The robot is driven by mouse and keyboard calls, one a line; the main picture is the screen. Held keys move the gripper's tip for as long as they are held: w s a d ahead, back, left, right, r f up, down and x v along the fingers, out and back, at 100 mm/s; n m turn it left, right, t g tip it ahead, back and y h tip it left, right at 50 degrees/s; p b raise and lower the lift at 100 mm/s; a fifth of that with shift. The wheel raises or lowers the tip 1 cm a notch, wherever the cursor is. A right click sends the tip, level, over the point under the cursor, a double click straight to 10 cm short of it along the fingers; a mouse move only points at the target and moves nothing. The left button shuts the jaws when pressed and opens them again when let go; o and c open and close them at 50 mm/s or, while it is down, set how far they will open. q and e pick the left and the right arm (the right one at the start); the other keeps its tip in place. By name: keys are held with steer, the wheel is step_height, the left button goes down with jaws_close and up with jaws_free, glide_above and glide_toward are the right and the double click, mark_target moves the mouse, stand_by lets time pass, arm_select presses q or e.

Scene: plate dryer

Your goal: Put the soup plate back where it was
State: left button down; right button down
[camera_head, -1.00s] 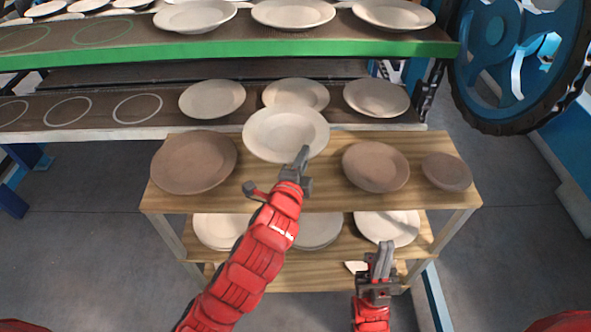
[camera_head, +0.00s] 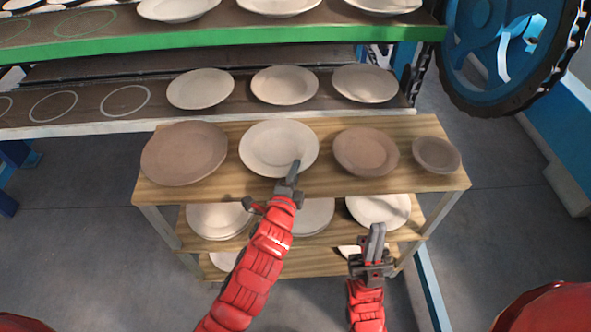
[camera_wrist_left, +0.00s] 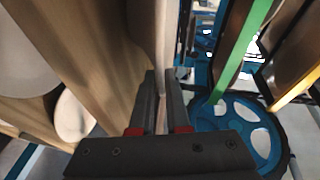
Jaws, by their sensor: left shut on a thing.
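The pale soup plate (camera_head: 272,142) is over the wooden rack's top shelf (camera_head: 318,181), between a large brown plate (camera_head: 184,152) and a smaller brown plate (camera_head: 366,152). My left gripper (camera_head: 293,174) is shut on its near rim. In the left wrist view the plate (camera_wrist_left: 165,35) shows edge-on, its rim between the fingers of my left gripper (camera_wrist_left: 161,85). I cannot tell whether the plate touches the shelf. My right gripper (camera_head: 375,236) is in front of the rack, its fingers close together and empty.
A small brown bowl (camera_head: 437,155) is at the shelf's right end. Pale plates (camera_head: 379,209) lie on the lower shelves. Behind, a dark conveyor (camera_head: 225,115) carries three pale plates, with empty white circles (camera_head: 125,101) at left. A blue wheel (camera_head: 510,45) stands at the back right.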

arm_select(q)
steer(key=c, duration=1.3)
jaws_free()
steer(key=shift+c, duration=0.2)
steer(key=o, duration=0.5)
steer(key=shift+c, duration=0.2)
steer(key=shift+r, duration=0.1)
steer(key=shift+s+a, duration=0.1)
steer(key=shift+s, duration=0.15)
steer(key=p+v, duration=0.2)
steer(key=v, duration=0.9)
steer(key=shift+s, duration=0.25)
steer(key=shift+w+r, duration=0.1)
